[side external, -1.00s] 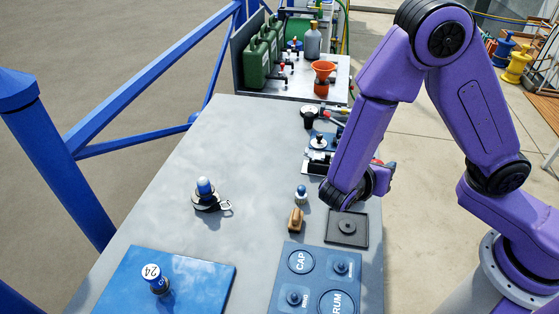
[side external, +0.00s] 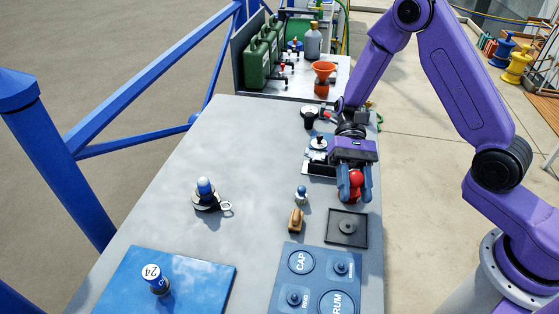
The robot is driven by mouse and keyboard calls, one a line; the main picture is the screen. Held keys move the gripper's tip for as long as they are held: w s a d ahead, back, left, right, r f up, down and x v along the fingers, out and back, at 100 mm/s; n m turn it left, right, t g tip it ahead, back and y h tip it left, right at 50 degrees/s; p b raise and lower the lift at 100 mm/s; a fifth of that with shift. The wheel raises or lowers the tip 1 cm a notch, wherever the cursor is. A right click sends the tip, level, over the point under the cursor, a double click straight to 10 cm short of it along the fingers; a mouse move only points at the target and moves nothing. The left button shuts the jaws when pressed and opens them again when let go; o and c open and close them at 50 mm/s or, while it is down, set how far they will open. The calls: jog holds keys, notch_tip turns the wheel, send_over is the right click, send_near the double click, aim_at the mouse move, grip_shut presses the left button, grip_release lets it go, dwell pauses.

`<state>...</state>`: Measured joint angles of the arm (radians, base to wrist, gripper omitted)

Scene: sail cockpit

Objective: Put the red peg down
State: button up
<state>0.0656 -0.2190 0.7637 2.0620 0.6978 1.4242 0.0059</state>
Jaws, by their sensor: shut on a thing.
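The red peg (side external: 356,180) shows as a rounded red shape between the fingers of my gripper (side external: 355,189). My gripper is shut on it at the right side of the grey table (side external: 255,150), just behind a dark square tray (side external: 334,236) with a round raised centre. The fingers hide part of the peg. I cannot tell whether the peg's lower end touches anything.
A blue-and-white small piece (side external: 301,196) and a brown wooden piece (side external: 296,220) stand left of the tray. A labelled blue board (side external: 318,263) lies in front. A blue-topped fitting (side external: 205,190) stands left, with clear table around it.

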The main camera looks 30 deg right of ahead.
jog(key=w+d+r+m+t+y, duration=0.25)
jog(key=w+m+t+y, duration=0.35)
jog(key=w+m+t, duration=0.65)
jog(key=w+a+f+n+g, duration=0.1)
jog(key=w+f, duration=0.2)
jog(key=w, duration=0.2)
jog(key=w+a+f+g, duration=0.1)
jog(key=w+a+f, duration=0.1)
jog(key=w, duration=0.3)
jog(key=w+a+f+n+g, duration=0.1)
jog(key=w+f, duration=0.3)
jog(key=w, duration=0.1)
jog(key=shift+w+a+n, duration=0.15)
jog(key=shift+n, duration=0.2)
jog(key=shift+w+f, duration=0.15)
jog(key=shift+f, duration=1.45)
jog(key=o, duration=1)
jog(key=shift+f, duration=0.1)
jog(key=shift+o, duration=0.2)
